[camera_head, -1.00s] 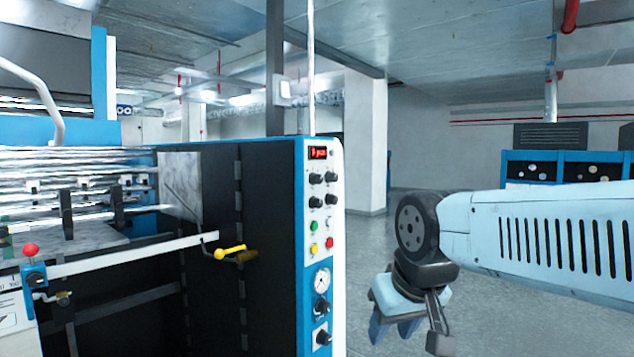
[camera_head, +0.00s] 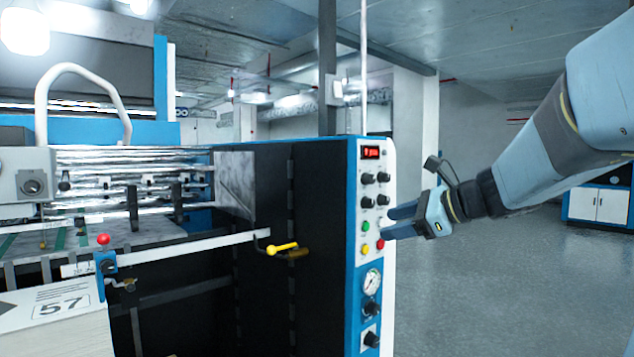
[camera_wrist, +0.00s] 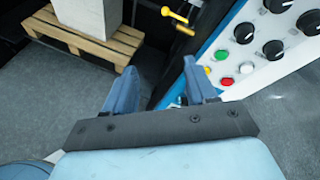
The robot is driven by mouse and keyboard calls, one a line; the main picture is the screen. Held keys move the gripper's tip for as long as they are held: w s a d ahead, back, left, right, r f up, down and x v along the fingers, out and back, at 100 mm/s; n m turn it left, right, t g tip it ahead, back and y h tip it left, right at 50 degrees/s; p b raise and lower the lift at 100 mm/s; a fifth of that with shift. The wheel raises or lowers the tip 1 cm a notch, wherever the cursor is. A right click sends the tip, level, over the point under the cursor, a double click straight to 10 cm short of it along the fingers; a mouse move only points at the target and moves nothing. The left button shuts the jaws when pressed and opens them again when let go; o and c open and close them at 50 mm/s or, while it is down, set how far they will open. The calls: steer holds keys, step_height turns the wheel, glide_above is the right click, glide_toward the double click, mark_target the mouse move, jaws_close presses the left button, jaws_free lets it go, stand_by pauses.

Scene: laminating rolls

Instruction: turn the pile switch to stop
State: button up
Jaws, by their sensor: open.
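The control panel (camera_head: 351,300) is the blue and white end face of the machine, mid-right in the head view. It carries several black knobs, such as an upper knob (camera_head: 368,178) and a low knob (camera_head: 371,339). The labels are too small to read, so I cannot tell which is the pile switch. My gripper (camera_head: 390,224) is open and empty, fingers pointing left at the panel's right edge, level with the buttons. In the wrist view, my gripper (camera_wrist: 160,70) has its fingers apart, with panel knobs (camera_wrist: 244,33) up and to the right. Contact with the panel is not visible.
Green (camera_head: 365,227), yellow (camera_head: 365,249) and red (camera_head: 380,245) buttons and a gauge (camera_head: 371,281) are on the panel. A yellow handle (camera_head: 281,248) sticks out left of it. A wooden pallet (camera_wrist: 90,45) stands upper left in the wrist view. Floor to the right is open.

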mark_target(373, 180)
steer(key=w+d+r+m+t, duration=0.5)
steer(key=w+d+r+m, duration=0.2)
steer(key=d+m, duration=0.15)
steer(key=shift+n+y, duration=0.35)
steer(key=shift+y, duration=0.05)
steer(key=x, duration=1.3)
steer(key=shift+w+d+f, duration=0.1)
steer(key=shift+w+f, duration=0.1)
steer(key=shift+w, duration=0.05)
steer(key=shift+c, duration=0.3)
